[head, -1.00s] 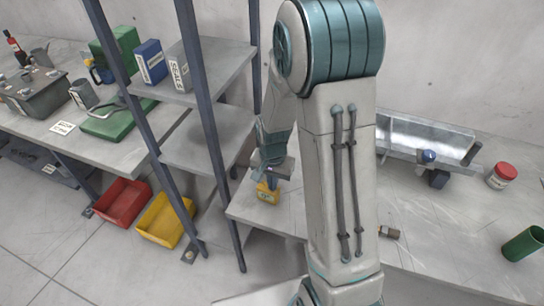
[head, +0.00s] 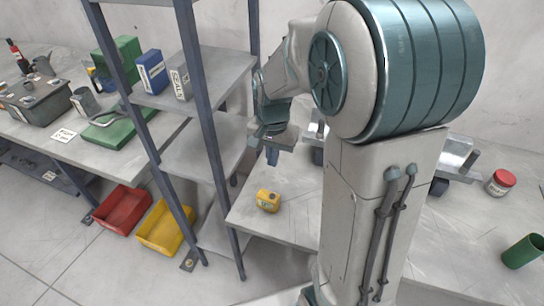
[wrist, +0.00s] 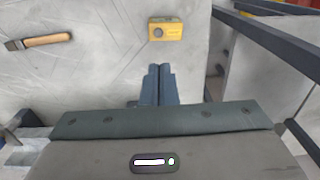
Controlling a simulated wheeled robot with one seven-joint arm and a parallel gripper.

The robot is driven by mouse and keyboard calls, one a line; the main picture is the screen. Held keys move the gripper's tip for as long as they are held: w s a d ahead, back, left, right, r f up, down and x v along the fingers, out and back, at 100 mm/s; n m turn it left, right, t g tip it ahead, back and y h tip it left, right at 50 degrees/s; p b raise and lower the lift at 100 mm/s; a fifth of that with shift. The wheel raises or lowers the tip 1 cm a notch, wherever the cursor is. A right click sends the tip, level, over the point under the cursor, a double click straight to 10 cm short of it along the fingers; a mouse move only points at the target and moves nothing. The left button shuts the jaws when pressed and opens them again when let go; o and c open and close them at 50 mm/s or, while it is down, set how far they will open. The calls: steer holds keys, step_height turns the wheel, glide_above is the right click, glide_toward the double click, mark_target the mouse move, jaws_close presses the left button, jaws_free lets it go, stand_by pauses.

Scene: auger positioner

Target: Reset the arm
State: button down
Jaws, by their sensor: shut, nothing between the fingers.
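My gripper (head: 272,155) is raised above the workbench, near the shelf rack's right side. In the wrist view its two blue fingers (wrist: 158,85) are together with nothing between them. A small yellow box (head: 268,200) with a round dark spot sits on the bench below my gripper, apart from it. The box also shows in the wrist view (wrist: 166,29), ahead of the fingertips. My own arm hides much of the bench's middle.
A shelf rack (head: 205,150) with dark posts stands left of my gripper. A metal trough (head: 457,155), red-lidded jar (head: 501,182) and green cylinder (head: 523,251) are at right. A wooden-handled tool (wrist: 40,41) lies on the bench. Red (head: 122,209) and yellow bins (head: 166,226) are on the floor.

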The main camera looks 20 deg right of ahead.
stand_by(0.7)
steer(key=s+r+n+t, duration=0.1)
steer(key=s+r+n, duration=0.2)
steer(key=s, duration=0.4)
steer(key=s+r+n+t, duration=0.2)
steer(key=s+r+n, duration=0.2)
steer(key=s, duration=0.4)
steer(key=shift+r+t+b, duration=0.3)
steer(key=shift+r, duration=0.3)
steer(key=shift+s+a, duration=0.1)
steer(key=shift+s, duration=0.05)
